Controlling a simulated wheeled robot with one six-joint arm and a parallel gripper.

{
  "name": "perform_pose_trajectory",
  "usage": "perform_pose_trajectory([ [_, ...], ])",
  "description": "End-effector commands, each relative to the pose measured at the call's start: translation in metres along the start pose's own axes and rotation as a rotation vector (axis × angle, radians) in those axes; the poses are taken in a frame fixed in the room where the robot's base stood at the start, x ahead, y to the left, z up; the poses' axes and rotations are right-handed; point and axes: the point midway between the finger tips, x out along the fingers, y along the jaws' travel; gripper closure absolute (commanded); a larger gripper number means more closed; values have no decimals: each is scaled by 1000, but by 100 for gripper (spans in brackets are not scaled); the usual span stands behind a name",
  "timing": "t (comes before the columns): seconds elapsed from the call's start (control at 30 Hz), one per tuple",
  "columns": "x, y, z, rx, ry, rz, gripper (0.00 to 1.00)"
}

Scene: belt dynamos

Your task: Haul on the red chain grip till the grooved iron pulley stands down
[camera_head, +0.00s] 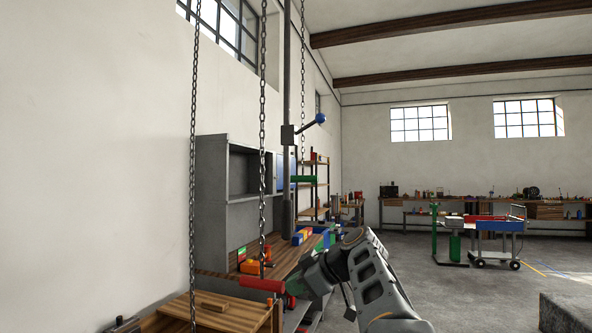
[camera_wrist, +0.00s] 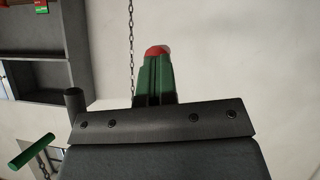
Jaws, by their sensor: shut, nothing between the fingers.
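The red chain grip (camera_head: 262,285) is a red bar hanging level on a dark chain (camera_head: 263,150), low in the head view. My gripper (camera_head: 291,287) is just at its right end. In the wrist view my gripper's green fingers (camera_wrist: 155,78) are shut together with nothing between them. The rounded red end of the grip (camera_wrist: 157,50) shows just beyond their tips; whether they touch it I cannot tell. The grip's chain (camera_wrist: 131,45) rises behind the fingers on the left. The grooved iron pulley is not in view.
A green grip (camera_head: 303,178) hangs on another chain (camera_head: 302,80), further back. A third chain (camera_head: 193,150) hangs at left. A post carries a lever with a blue knob (camera_head: 320,118). A cluttered wooden bench (camera_head: 290,258) lies along the wall. Open floor (camera_head: 425,260) is at right.

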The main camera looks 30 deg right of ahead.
Motion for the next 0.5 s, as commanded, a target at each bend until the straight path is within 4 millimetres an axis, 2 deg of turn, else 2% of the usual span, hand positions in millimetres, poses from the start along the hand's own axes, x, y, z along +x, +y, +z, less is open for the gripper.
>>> perform_pose_trajectory([
  [0.13,-1,0,-1,1,-1,0,100],
  [0.27,-8,1,-11,-2,0,0,100],
  [0.43,-28,1,-37,-5,1,-6,100],
  [0.5,-40,1,-32,-2,1,-3,100],
])
